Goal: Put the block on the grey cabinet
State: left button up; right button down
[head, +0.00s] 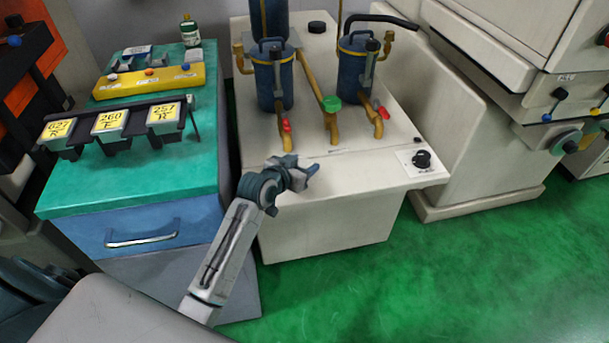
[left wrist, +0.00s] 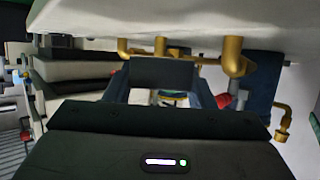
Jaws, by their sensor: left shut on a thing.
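My left gripper (head: 303,172) is in the middle of the head view, in front of the blue canisters and over the front part of a pale grey cabinet (head: 325,215). It is shut on a small dark grey block, seen between the fingers in the left wrist view (left wrist: 165,72). In the head view the block is hard to tell apart from the dark fingers. The gripper seems to be above the cabinet top; the exact gap cannot be told. My right gripper is not in view.
Blue canisters (head: 272,85), yellow pipes (head: 318,88) and red and green valves stand on the pale cabinet's back half. A black knob (head: 421,159) sits at its front right corner. A green-topped blue drawer unit (head: 75,190) with labelled bins stands left. Green floor (head: 450,270) is clear right.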

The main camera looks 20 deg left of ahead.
pick_arm(q)
jog(key=shift+f, duration=1.85)
jog(key=shift+f, duration=0.1)
jog(key=o, duration=1)
jog(key=shift+f, duration=0.1)
jog(key=o, duration=0.3)
jog(key=shift+o, duration=0.2)
